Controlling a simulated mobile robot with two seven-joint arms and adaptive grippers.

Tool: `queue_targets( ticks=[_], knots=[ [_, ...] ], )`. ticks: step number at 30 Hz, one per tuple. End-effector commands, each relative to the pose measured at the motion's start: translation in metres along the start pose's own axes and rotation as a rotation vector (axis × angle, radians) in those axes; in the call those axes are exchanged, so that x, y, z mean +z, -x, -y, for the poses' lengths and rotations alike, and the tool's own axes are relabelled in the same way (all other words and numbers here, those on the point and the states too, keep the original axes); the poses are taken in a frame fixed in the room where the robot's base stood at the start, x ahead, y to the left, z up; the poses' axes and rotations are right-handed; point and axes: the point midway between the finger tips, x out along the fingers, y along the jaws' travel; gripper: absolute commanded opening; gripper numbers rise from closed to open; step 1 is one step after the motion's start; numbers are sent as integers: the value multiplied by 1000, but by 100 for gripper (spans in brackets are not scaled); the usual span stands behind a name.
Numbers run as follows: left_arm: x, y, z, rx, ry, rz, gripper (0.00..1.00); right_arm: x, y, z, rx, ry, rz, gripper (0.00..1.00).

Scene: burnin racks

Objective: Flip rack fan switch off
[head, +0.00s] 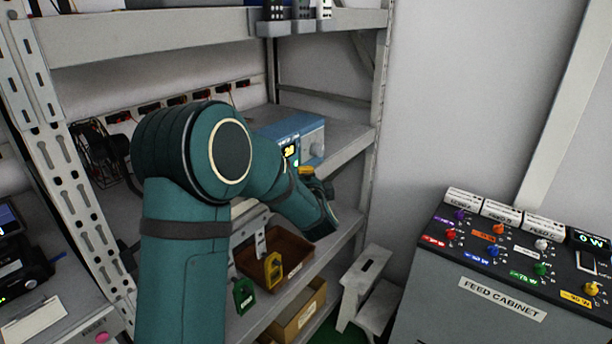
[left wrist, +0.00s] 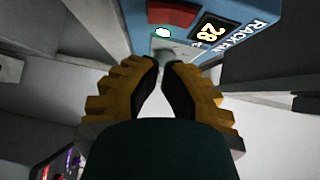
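A blue control box (head: 300,137) stands on the rack's middle shelf in the head view, with a small lit display and a grey round part on its side. In the left wrist view the box (left wrist: 238,10) is close, with "RACK" lettering, a display reading 28, a red panel and a white-green light (left wrist: 163,32). A grey part (left wrist: 165,52) below the light lies just beyond my fingertips; I cannot tell whether they touch it. My left gripper (left wrist: 161,64) has its fingertips nearly together with nothing clearly between them. In the head view it is mostly hidden by my arm.
A brown bin (head: 290,246) with a yellow tag and a green tag (head: 243,295) are on the lower shelf. A cardboard box (head: 300,312) sits lower. A grey step stool (head: 365,285) and the feed cabinet (head: 480,300) stand to the right. The rack upright (head: 372,130) is close.

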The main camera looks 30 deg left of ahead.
Motion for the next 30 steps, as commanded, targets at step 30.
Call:
queue_targets(
  ticks=[30],
  knots=[
    [-1,100,0,4,0,-1,0,-4,8,3,1,-3,-8,47]
  ],
)
